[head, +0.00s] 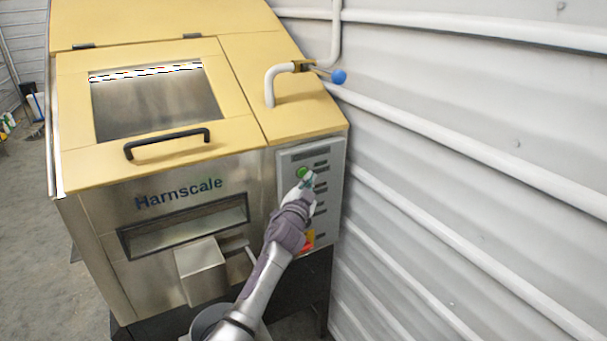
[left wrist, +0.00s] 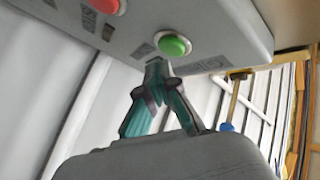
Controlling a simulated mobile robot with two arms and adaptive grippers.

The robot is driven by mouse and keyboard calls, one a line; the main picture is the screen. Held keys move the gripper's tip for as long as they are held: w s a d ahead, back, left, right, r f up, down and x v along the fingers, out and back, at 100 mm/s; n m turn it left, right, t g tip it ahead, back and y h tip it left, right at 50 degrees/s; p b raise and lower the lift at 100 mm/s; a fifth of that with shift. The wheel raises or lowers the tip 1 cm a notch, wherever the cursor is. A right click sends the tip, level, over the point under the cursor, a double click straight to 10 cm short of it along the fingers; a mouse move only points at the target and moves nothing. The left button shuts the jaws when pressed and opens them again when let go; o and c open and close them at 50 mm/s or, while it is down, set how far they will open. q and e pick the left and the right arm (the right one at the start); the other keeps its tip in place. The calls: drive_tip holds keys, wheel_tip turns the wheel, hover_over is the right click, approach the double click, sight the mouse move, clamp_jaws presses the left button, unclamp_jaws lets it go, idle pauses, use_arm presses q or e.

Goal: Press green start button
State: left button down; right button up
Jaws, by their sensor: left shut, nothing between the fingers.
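The green start button (head: 302,172) is on the upper part of the grey control panel (head: 290,160) at the right front of the machine. In the left wrist view the round green button (left wrist: 174,45) has a pale ring. My left gripper (head: 309,177) is shut and empty, in front of the panel by the button. In the left wrist view its fingertips (left wrist: 155,63) are just below and left of the button. I cannot tell whether they touch the panel. My right gripper is not in view.
A red button (left wrist: 106,5) sits on the same panel; in the head view a red and yellow part (head: 309,240) shows low on it. A blue-ended valve handle (head: 339,76) sticks out above right. A ribbed wall with white pipes (head: 450,120) stands close on the right.

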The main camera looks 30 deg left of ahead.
use_arm(q)
drive_tip(key=shift+w+a, duration=0.1)
drive_tip(key=shift+a, duration=0.05)
drive_tip(key=shift+w+a, duration=0.15)
drive_tip(key=shift+a, duration=0.1)
